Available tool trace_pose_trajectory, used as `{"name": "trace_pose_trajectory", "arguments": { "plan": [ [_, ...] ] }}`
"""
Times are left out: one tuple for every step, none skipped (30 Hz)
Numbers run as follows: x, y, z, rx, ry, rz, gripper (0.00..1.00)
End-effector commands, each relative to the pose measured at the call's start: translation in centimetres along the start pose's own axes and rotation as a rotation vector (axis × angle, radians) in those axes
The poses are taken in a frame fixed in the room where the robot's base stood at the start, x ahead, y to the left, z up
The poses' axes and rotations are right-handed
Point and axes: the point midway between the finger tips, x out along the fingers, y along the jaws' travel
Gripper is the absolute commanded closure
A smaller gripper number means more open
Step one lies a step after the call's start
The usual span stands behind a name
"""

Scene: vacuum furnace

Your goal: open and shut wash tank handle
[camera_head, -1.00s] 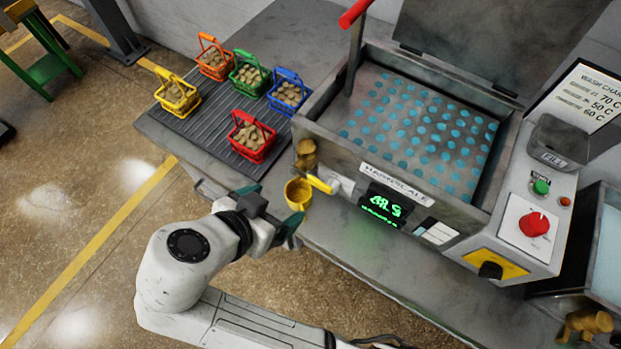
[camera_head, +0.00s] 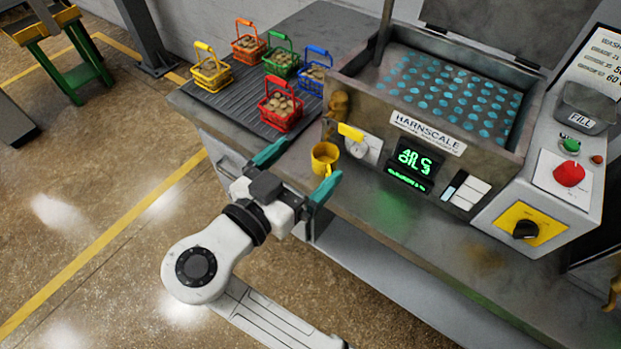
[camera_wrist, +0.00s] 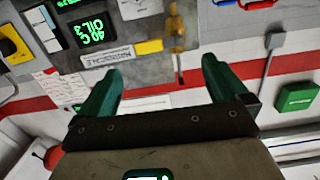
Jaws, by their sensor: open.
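The wash tank (camera_head: 400,118) is a grey metal box marked HARNSCALE, with a green-lit display (camera_head: 412,165). Its lid (camera_head: 500,25) stands open at the back, over a tray of blue dots. An upright metal lever (camera_head: 384,28) rises at its left side, its upper end cut off by the frame. A brass valve (camera_head: 338,103) and a yellow handle (camera_head: 350,132) are on the front left; both show in the wrist view, the handle (camera_wrist: 148,47) beyond my fingertips. My gripper (camera_head: 298,170) is open and empty, in front of the bench edge near a yellow mug (camera_head: 324,158).
Several coloured baskets of brown pieces stand on a ribbed mat (camera_head: 235,105) left of the tank. A control panel with a red knob (camera_head: 569,173) and black knob (camera_head: 526,229) is at the right. Open floor (camera_head: 90,210) lies left of the bench.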

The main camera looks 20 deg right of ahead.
Motion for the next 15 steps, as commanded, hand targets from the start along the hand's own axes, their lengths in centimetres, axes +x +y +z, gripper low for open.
{"name": "trace_pose_trajectory", "arguments": {
  "plan": [
    [0.5,0.1,0.2,-0.007,0.035,0.011,0.00],
    [0.6,0.1,-0.1,-0.010,0.051,0.013,0.00],
    [0.8,0.1,-0.3,-0.013,0.066,0.015,0.00],
    [0.9,0.1,-0.5,-0.014,0.072,0.017,0.00],
    [1.1,0.1,-0.6,-0.015,0.076,0.018,0.00],
    [1.5,0.1,-0.8,-0.016,0.077,0.018,0.00],
    [1.8,0.1,-0.8,-0.016,0.077,0.017,0.00],
    [2.1,0.1,-0.9,-0.015,0.076,0.017,0.00],
    [2.7,0.1,-1.0,-0.015,0.075,0.018,0.00],
    [3.2,0.1,-1.0,-0.015,0.075,0.017,0.00],
    [3.8,0.2,-1.1,-0.015,0.074,0.019,0.00],
    [4.5,0.2,-1.2,-0.015,0.074,0.018,0.00],
    [5.0,0.2,-1.2,-0.016,0.073,0.018,0.00],
    [5.6,0.2,-1.2,-0.016,0.073,0.018,0.00],
    [6.4,0.3,-1.2,-0.016,0.073,0.019,0.00]
  ]
}}
